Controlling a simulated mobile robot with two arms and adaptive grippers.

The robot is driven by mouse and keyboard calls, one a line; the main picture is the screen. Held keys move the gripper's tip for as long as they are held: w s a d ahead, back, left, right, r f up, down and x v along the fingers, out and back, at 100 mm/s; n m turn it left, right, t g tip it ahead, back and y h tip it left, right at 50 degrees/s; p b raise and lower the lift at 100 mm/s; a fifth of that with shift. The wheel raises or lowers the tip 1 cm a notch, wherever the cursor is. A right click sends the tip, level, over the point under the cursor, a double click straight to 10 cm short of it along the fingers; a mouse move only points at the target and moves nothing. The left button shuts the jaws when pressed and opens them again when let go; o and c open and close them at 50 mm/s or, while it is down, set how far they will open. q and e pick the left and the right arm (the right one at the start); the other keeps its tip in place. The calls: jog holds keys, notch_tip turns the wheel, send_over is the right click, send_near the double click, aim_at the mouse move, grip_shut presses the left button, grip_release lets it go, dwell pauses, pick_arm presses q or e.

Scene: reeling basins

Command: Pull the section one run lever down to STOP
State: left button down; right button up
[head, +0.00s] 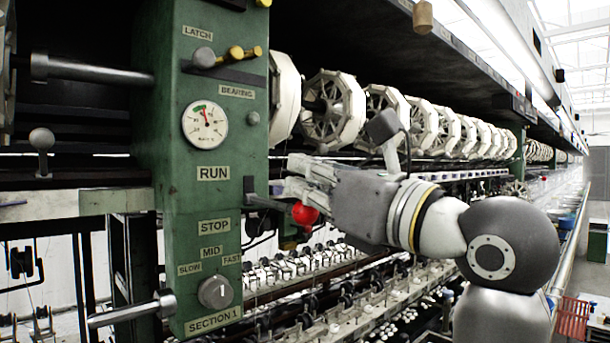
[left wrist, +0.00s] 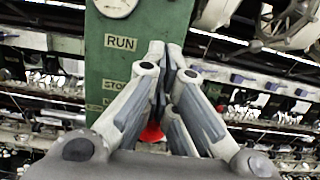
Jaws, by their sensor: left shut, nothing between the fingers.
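The green section one panel (head: 165,160) fills the left of the head view, with a RUN label (head: 213,173) above a STOP label (head: 214,226). The run lever (head: 265,202) is a dark bar sticking out from the panel's right side, at a height between the two labels. Its red ball knob (head: 304,214) is at the outer end. My left gripper (head: 283,184) is shut and empty, its fingertips just above the lever and knob; contact is unclear. In the left wrist view the red knob (left wrist: 152,133) shows partly behind the fingers. My right gripper is not in view.
A round gauge (head: 205,124) and a speed knob (head: 215,292) are on the panel. Metal rods (head: 95,70) stick out at its left. White reels (head: 333,110) run along the machine behind my gripper. A red crate (head: 573,318) stands at the lower right.

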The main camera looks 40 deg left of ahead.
pick_arm(q)
jog(key=shift+f, duration=0.55)
jog(key=shift+r+p, duration=0.45)
jog(key=shift+r, duration=0.4)
jog(key=shift+d+f, duration=0.1)
jog(key=shift+d, duration=0.15)
jog(key=v, duration=1.5)
jog(key=shift+d+f, duration=0.2)
jog(key=shift+d, duration=0.15)
